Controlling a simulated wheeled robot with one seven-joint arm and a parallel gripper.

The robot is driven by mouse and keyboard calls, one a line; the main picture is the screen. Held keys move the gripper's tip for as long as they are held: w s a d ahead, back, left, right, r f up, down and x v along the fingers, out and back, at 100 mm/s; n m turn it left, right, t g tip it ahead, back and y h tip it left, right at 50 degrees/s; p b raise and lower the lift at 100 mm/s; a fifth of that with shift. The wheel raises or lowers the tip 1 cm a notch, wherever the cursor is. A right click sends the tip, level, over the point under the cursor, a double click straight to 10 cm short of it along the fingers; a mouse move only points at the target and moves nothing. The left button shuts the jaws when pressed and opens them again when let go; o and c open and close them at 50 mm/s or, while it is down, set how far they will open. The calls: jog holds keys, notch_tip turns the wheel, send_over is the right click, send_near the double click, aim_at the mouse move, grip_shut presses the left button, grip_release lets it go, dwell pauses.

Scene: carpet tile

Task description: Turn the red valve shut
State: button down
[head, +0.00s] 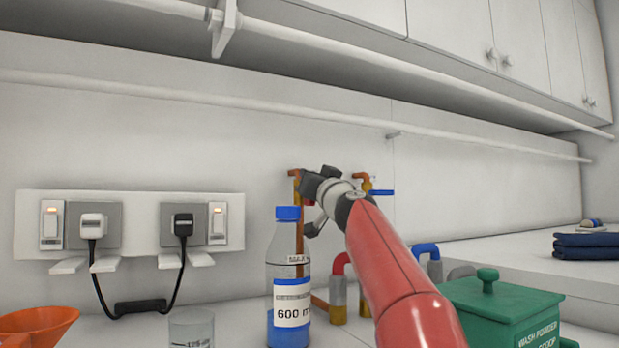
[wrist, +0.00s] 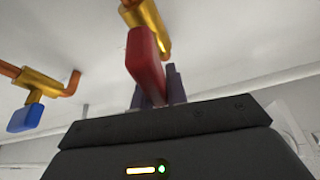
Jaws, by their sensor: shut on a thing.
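The red valve has a flat red lever handle (wrist: 147,62) on a brass body (wrist: 150,25). In the wrist view the lever runs down from the brass body to between my dark fingers. My gripper (wrist: 158,90) is shut on the lever's outer part. In the head view my gripper (head: 316,200) is at the left copper pipe (head: 296,178) on the back wall. It covers most of the valve there, and only a small bit of red shows. How far the lever is turned cannot be told.
A second valve with a blue lever (head: 381,192) is just right of my gripper; it is at left in the wrist view (wrist: 25,117). A labelled bottle (head: 290,280) stands in front of the pipes. A green box (head: 500,312), beaker (head: 191,330) and orange funnel (head: 38,322) are nearby.

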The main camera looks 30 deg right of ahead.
jog(key=shift+d+f+m+g+h+p, duration=0.5)
jog(key=shift+m+g+h, duration=0.4)
jog(key=shift+m, duration=2.3)
jog(key=shift+d+f+m+g+h+p, duration=0.4)
jog(key=shift+f+m+g+h, duration=0.4)
jog(key=shift+m, duration=2.4)
jog(key=shift+d+f+m+g+h+p, duration=0.45)
jog(key=shift+m+g+h, duration=0.55)
jog(key=shift+m, duration=2.2)
jog(key=c, duration=1.4)
grip_release()
